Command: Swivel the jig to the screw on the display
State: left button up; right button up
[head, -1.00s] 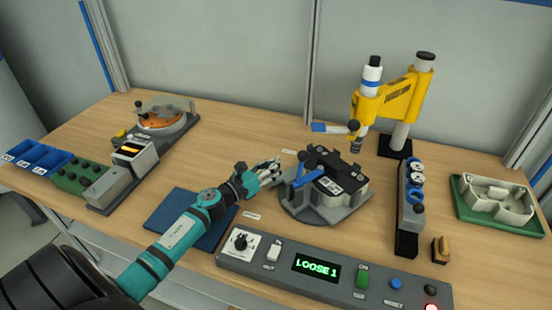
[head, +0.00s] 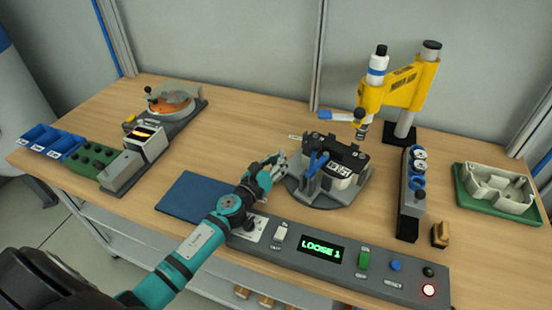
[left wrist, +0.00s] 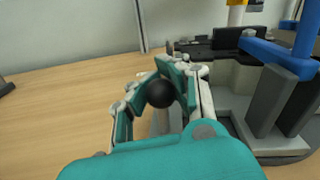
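The jig (head: 322,199) is a round grey turntable holding a black-and-white housing (head: 345,172) under a black bar and blue clamp lever (head: 316,163). The display (head: 321,248) reads "LOOSE 1" in green. My left gripper (head: 275,166) is at the jig's left side. In the left wrist view its fingers (left wrist: 163,78) close around a black ball knob (left wrist: 160,93) beside the jig; the knob is hidden in the head view. The blue lever (left wrist: 275,52) shows at right there. The screws are too small to tell apart. My right gripper is out of view.
A yellow screwdriver stand (head: 400,88) rises behind the jig. A grey rack (head: 409,205) and green tray (head: 500,208) stand at right. A blue mat (head: 190,195) lies left.

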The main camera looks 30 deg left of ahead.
pick_arm(q)
jog(key=o, duration=0.9)
jog(key=shift+s+a+f, duration=0.1)
jog(key=shift+s+a, duration=0.05)
jog(key=shift+a, duration=0.55)
jog(key=shift+d, duration=0.1)
jog(key=shift+d, duration=0.1)
jog(key=shift+r, duration=0.9)
notch_tip(320, 180, up, 8)
jog(key=shift+r, duration=0.15)
